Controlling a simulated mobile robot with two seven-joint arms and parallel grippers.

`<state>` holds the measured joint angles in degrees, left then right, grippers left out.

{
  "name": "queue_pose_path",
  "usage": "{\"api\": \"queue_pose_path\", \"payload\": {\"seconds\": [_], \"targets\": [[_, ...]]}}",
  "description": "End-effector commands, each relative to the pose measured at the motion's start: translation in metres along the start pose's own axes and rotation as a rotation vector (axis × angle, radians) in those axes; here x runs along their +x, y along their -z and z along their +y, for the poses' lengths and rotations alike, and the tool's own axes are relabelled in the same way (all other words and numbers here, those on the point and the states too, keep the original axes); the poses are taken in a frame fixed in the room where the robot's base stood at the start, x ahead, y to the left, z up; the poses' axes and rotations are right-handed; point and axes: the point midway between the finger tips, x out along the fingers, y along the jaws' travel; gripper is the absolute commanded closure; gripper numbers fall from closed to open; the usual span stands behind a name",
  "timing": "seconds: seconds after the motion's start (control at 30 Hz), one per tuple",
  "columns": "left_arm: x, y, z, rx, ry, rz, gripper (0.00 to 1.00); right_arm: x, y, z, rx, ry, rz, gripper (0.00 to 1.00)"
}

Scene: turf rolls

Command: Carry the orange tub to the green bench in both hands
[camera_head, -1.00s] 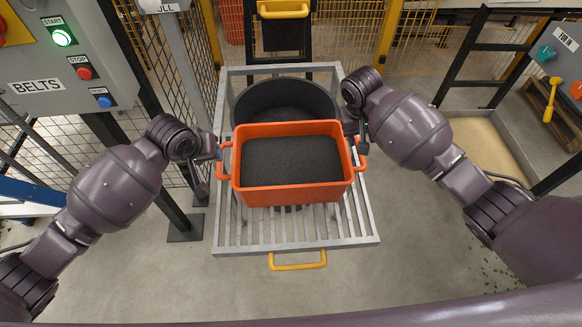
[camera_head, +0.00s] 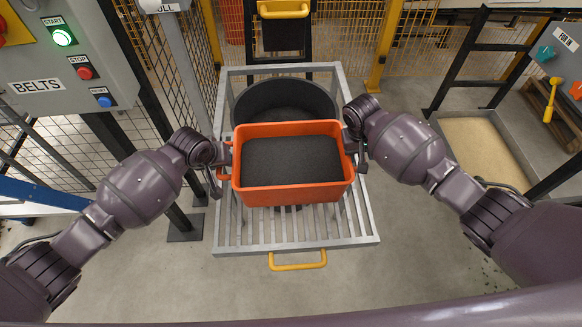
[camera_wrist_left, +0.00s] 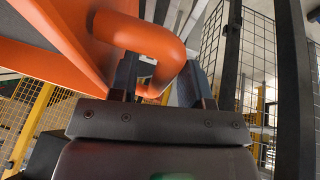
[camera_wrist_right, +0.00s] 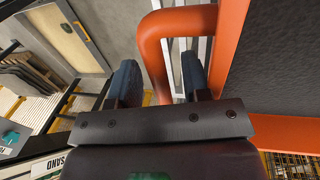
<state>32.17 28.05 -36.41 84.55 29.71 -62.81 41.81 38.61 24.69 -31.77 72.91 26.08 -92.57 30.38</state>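The orange tub (camera_head: 292,195), filled with dark grey material, sits level on a slatted metal rack. My left gripper (camera_head: 222,160) is at its left handle. In the left wrist view the orange handle (camera_wrist_left: 150,40) passes at the fingers (camera_wrist_left: 158,82), which are apart around it. My right gripper (camera_head: 355,150) is at the right side of the tub. In the right wrist view the right handle (camera_wrist_right: 155,50) lies between the open fingers (camera_wrist_right: 160,82), with gaps visible beside it. I see no green bench.
The slatted rack (camera_head: 255,232) has a yellow front handle (camera_head: 297,266). A round black bin (camera_head: 285,92) stands behind the tub. A grey control panel (camera_head: 65,85) with buttons is at left. A sand-coloured tray (camera_head: 482,150) is at right. Floor in front is clear.

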Motion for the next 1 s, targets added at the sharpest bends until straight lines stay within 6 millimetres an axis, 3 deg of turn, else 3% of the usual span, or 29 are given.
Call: {"api": "queue_pose_path", "payload": {"seconds": [0.03,0.27,0.77,1.0], "targets": [[0.0,0.0,0.0,0.0,0.0,0.0,0.64,0.0,0.0,0.0,0.0,0.0,0.0,0.64],[0.0,0.0,0.0,0.0,0.0,0.0,0.99,0.0,0.0,0.0,0.0,0.0,0.0,0.99],[-0.002,0.001,0.0,0.0,-0.001,0.003,1.0,-0.002,0.001,0.0,0.001,0.0,0.003,1.0],[-0.015,0.011,0.004,0.003,-0.002,0.019,1.0,-0.018,0.005,0.004,0.004,0.0,0.019,1.0]]}}
